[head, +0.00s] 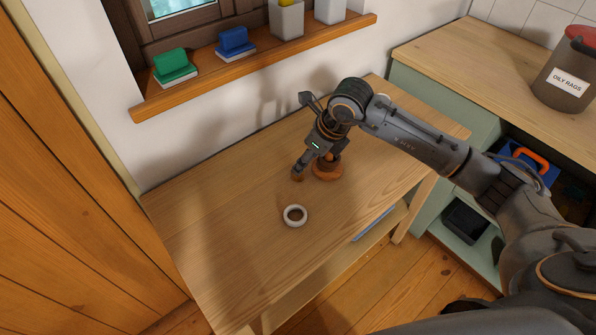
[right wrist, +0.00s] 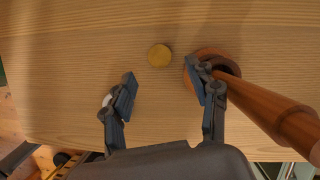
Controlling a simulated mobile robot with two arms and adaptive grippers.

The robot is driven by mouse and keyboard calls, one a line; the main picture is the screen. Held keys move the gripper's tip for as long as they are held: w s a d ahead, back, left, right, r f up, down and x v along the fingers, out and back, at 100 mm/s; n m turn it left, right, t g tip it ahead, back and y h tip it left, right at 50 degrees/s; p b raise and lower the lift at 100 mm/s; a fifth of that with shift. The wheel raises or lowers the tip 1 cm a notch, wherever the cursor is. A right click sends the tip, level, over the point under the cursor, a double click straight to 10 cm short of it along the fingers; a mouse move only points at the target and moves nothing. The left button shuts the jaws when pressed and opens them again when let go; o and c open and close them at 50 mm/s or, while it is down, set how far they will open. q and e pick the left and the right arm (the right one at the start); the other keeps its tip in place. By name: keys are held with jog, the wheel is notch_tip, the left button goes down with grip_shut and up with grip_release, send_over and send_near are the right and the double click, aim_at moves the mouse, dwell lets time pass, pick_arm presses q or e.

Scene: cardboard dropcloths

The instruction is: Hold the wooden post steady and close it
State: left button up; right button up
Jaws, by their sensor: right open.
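The wooden post is reddish brown with a round base (head: 328,172) on the wooden table; in the head view my right arm hides most of it. In the right wrist view the post (right wrist: 265,105) rises at the right. My right gripper (right wrist: 165,92) is open, with nothing between its fingers. Its right finger overlaps the post's base in that view; I cannot tell whether they touch. A small yellowish round piece (right wrist: 159,55) lies on the table beyond the finger gap, left of the base. A white ring (head: 295,215) lies nearer the table's front, partly hidden behind the left finger in the wrist view. My left gripper is not in view.
The table top (head: 215,215) is clear at the left. A window sill (head: 250,70) above holds a green block (head: 174,66), a blue block (head: 235,42) and light pots. A green cabinet with a wooden top and an oily-rags bin (head: 565,80) stands at the right.

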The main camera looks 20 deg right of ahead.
jog(key=shift+x, duration=2.8)
jog(key=shift+c, duration=0.5)
jog(key=c, duration=0.9)
